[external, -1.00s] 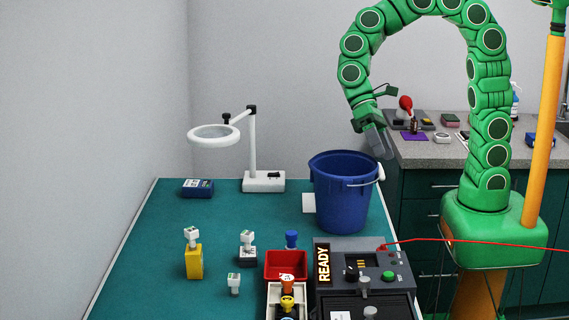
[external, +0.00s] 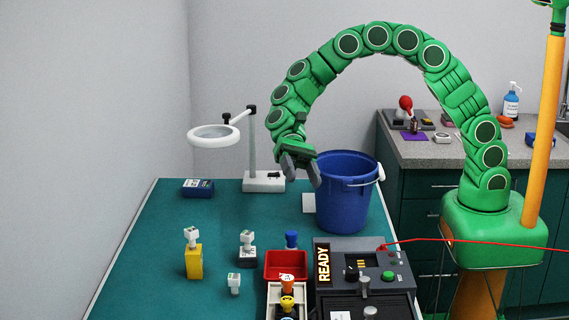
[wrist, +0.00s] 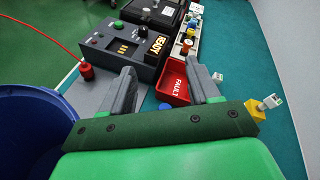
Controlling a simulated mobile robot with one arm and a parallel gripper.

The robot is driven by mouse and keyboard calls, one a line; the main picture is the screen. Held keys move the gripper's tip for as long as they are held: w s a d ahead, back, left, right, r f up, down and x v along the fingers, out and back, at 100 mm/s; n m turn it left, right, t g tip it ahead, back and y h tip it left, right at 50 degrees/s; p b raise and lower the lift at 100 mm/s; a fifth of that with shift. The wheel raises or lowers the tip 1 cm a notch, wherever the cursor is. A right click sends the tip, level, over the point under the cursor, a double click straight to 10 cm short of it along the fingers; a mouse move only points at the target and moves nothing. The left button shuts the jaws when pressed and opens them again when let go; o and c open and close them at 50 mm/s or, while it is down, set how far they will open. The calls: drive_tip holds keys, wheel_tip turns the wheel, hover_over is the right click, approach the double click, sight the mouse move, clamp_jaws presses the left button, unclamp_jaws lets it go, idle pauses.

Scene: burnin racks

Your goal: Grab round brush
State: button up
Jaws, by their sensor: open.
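I cannot make out a round brush for certain in either view. My gripper (external: 302,180) is open and empty, above the teal bench and in front of the left rim of the blue bucket (external: 345,205). In the wrist view my gripper (wrist: 168,80) has its two grey fingers spread, with the red FAULT bin (wrist: 180,98) seen between them. The bucket (wrist: 25,135) fills the left edge there.
A test unit marked READY (external: 350,254) stands at the front right, with a red cable. A yellow block (external: 194,262) and small white-topped pieces stand left of the red bin (external: 284,267). A magnifier lamp (external: 250,160) stands behind.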

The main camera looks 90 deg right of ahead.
wheel_tip(320, 180, down, 6)
drive_tip(key=w+d+m+t+y, duration=0.1)
drive_tip(key=w+d+m+y, duration=0.1)
drive_tip(key=w+m, duration=0.1)
drive_tip(key=m+t+y, duration=0.2)
drive_tip(key=m, duration=0.2)
approach(292, 231)
drive_tip(key=shift+w+a+f, duration=0.15)
drive_tip(key=shift+a+f, duration=0.1)
drive_tip(key=shift+a, duration=4)
clamp_jaws()
drive_tip(key=shift+r, duration=0.1)
